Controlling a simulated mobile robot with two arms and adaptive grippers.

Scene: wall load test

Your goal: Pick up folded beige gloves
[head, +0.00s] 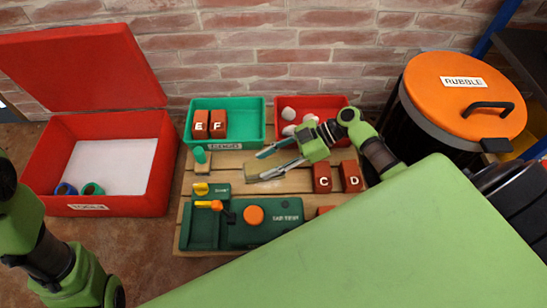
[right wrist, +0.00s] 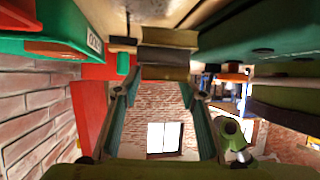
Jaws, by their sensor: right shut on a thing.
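The folded beige gloves (head: 266,173) lie in the middle of the slatted wooden table, just in front of the green and red bins. My right gripper (head: 271,160) reaches in from the right and is shut on the gloves. In the right wrist view the gloves (right wrist: 165,73) show as a layered beige and dark bundle between the fingertips (right wrist: 160,84). I cannot tell whether they are clear of the table. My left arm shows at the lower left of the head view, but its gripper is not visible.
A green bin (head: 240,142) holds blocks E and F. A red bin (head: 340,101) holds pale lumps. Blocks C (head: 321,178) and D (head: 351,176) stand near my right gripper. A green fixture (head: 285,232) is in front. An open red box (head: 115,205) stands left, an orange-lidded barrel (head: 440,75) right.

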